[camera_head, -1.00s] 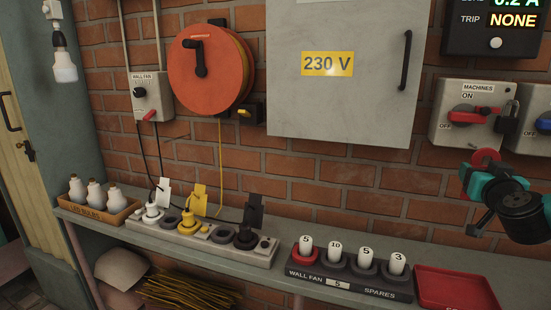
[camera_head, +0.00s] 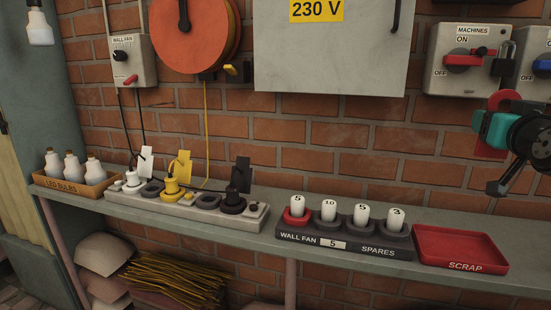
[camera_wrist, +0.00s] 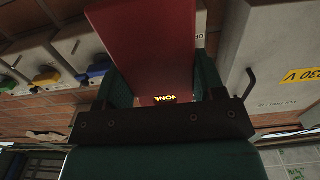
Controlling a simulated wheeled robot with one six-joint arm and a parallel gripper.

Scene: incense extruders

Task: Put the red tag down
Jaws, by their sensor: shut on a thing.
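The red tag (camera_wrist: 140,40) is held between the teal fingers of my gripper (camera_wrist: 160,85) and fills the top middle of the wrist view. In the head view, parts of the red tag (camera_head: 488,151) show above and below my gripper (camera_head: 492,124) at the right edge. My gripper is shut on the tag, in the air in front of the brick wall, below the MACHINES switch box. It is above and to the right of the red SCRAP tray (camera_head: 455,243), apart from it. The tray looks empty.
The grey shelf (camera_head: 285,250) carries a fuse holder (camera_head: 345,245) with white fuses, a socket strip (camera_head: 240,219) with tagged plugs, and a box of bulbs (camera_head: 98,189). The MACHINES switch (camera_head: 470,60) has a padlock (camera_head: 505,58). A grey cabinet (camera_head: 330,60) hangs mid-wall.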

